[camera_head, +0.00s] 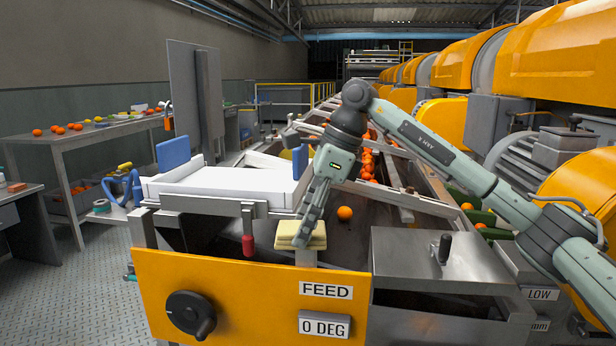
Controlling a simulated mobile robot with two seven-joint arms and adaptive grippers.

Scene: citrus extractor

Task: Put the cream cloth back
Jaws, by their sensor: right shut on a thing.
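The cream cloth (291,240) is a small folded pale-yellow stack at the front of the feed chute, just above the orange panel's top edge. My right gripper (308,222) comes down from above with its fingers at the cloth's top right part. It is shut on the cloth. The fingertips are partly merged with the cloth, so the exact grip is hard to see. A small post stands right below the cloth, and I cannot tell whether the cloth touches it. My left gripper does not show.
The orange panel (250,285) carries a black knob (191,314) and a FEED label. A red handle (248,246) stands left of the cloth. A loose orange (344,213) lies in the chute on the right. A metal cover with a black handle (445,247) is further right.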

